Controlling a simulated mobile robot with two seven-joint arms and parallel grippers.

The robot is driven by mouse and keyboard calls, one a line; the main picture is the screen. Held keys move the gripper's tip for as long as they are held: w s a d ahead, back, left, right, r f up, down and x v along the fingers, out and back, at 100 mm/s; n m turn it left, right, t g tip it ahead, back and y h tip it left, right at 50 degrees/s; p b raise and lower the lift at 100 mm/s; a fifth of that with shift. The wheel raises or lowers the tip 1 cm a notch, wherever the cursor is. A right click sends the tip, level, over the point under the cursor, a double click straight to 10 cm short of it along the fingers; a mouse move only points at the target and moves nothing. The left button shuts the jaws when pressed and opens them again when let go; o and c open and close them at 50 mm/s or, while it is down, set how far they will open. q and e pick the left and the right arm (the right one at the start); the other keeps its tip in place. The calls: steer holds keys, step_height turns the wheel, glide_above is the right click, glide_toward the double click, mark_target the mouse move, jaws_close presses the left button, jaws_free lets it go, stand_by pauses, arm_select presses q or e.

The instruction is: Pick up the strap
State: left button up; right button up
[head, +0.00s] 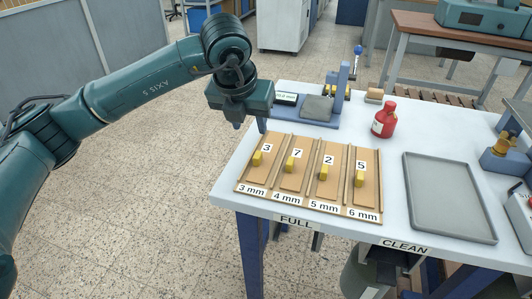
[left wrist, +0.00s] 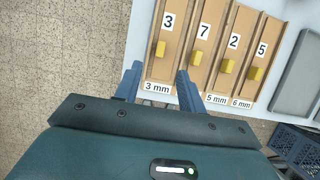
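A wooden rack (head: 270,197) near the table's left front corner has lanes labelled 3 mm, 4 mm, 5 mm and 6 mm. Flat tan strips that look like straps lie in the lanes, such as the one in the 3 mm lane (head: 254,175). Each lane has a yellow block and a number card: 3, 7, 2, 5. The rack also shows in the left wrist view (left wrist: 212,70). My left gripper (head: 250,123) is open and empty above the table's left edge, apart from the strips. Its two blue fingers (left wrist: 160,84) are spread in the left wrist view. My right gripper is not in view.
A gauge stand (head: 320,108) with a small display stands behind the rack, beside a red bottle (head: 384,120). A grey tray (head: 408,200) lies on the right above the CLEAN label. Part of a machine (head: 505,150) stands at the right edge. Bare white tabletop surrounds the rack.

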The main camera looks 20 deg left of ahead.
mark_target(258, 154)
arm_select(q)
steer(key=p+x, duration=0.1)
steer(key=x, duration=0.4)
steer(key=p+x, duration=0.1)
steer(key=x, duration=0.5)
steer(key=shift+s+d+f, duration=0.1)
steer(key=shift+d+f, duration=0.1)
steer(key=shift+f, duration=0.2)
steer(key=shift+c, duration=0.6)
jaws_close()
